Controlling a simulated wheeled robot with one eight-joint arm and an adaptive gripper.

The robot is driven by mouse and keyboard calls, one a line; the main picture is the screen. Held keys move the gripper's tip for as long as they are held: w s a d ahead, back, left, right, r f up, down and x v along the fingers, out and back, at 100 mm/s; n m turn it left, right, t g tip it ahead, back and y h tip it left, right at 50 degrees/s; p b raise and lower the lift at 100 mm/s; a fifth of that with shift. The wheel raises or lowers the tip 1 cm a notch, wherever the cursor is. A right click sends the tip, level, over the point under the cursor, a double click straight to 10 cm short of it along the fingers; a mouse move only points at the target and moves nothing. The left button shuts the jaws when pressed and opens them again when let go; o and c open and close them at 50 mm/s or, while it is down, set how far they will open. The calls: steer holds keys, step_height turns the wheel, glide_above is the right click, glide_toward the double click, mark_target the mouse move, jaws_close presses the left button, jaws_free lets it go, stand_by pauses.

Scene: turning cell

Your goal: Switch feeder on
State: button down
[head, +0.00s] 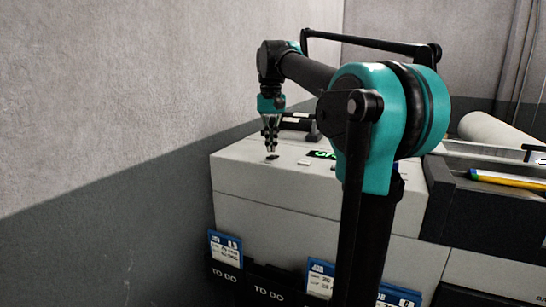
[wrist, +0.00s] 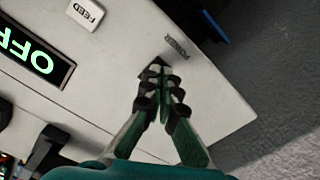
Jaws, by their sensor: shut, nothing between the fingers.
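The feeder is a pale box with a flat top (head: 240,152), standing against the wall in the head view. Its display (wrist: 38,62) shows green letters reading OFF in the wrist view; my arm partly hides it in the head view (head: 321,154). A small dark switch (wrist: 149,71) sits beside the printed POWER label (wrist: 181,47). My gripper (head: 271,150) is shut and empty, pointing down over the switch. In the wrist view its fingertips (wrist: 162,70) partly cover the switch; I cannot tell whether they touch it.
A white FEED button (wrist: 86,13) is on the same top, away from my fingers. Blue-edged cards (head: 226,246) and dark TO DO holders (head: 268,284) are on the front. A dark tray (head: 480,205) with a yellow pen (head: 505,180) stands at right. The wall is close at left.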

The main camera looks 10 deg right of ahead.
mark_target(271, 157)
steer(key=shift+f, duration=1.05)
stand_by(0.9)
steer(key=shift+r, duration=3.5)
